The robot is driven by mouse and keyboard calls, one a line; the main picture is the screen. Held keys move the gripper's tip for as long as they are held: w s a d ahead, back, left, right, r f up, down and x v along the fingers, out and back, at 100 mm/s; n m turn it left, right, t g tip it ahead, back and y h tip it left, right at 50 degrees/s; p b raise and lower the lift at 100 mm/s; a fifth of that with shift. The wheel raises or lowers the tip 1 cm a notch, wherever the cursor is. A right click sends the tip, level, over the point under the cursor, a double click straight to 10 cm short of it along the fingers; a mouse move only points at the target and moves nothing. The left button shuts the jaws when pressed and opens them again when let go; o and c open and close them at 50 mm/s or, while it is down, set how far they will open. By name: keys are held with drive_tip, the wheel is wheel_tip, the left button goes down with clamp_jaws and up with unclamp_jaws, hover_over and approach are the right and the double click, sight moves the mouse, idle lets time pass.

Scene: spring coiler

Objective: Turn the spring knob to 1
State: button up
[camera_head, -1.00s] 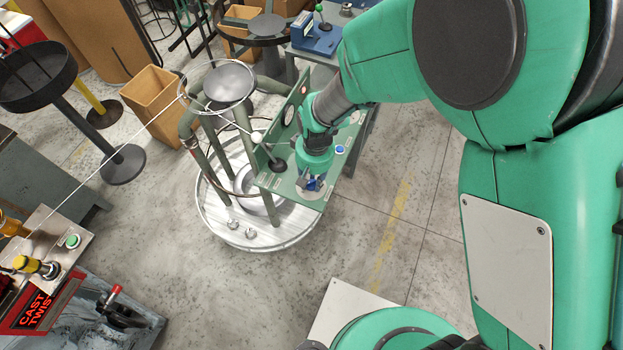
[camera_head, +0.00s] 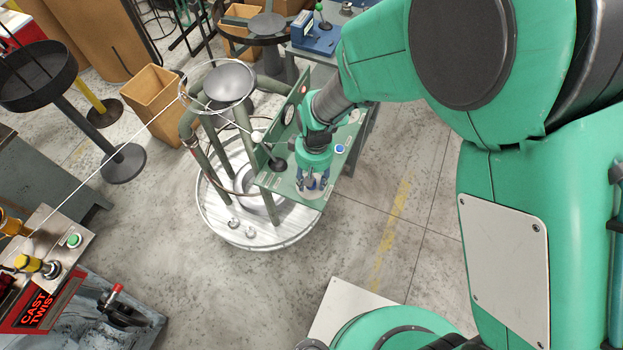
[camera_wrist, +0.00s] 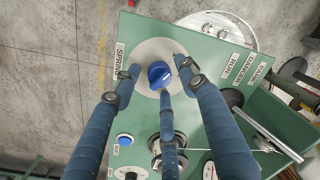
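The spring knob (camera_wrist: 160,73) is blue and sits on a round white dial (camera_wrist: 158,50) on a green panel (camera_wrist: 205,45). A SPRING label (camera_wrist: 119,57) lies left of the dial in the wrist view. My gripper (camera_wrist: 161,78) has three dark blue fingers, spread over the dial. One fingertip is left of the knob, one right and one below it. They look open; I cannot tell whether any touches the knob. In the head view my gripper (camera_head: 312,182) points down at the panel, and its fingers hide most of the knob. The dial's numbers are too small to read.
A blue button (camera_wrist: 125,139) and a metal fitting (camera_wrist: 179,145) are close to the fingers on the panel. A black lever (camera_wrist: 232,97) stands to the right. The coiler's round base (camera_head: 213,222) lies under the panel. Open floor is at its right.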

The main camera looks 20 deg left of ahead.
idle(0.3)
wheel_tip(320, 180, up, 12)
drive_tip(key=shift+w+d, duration=0.2)
drive_tip(key=shift+w, duration=0.05)
idle(0.5)
idle(0.4)
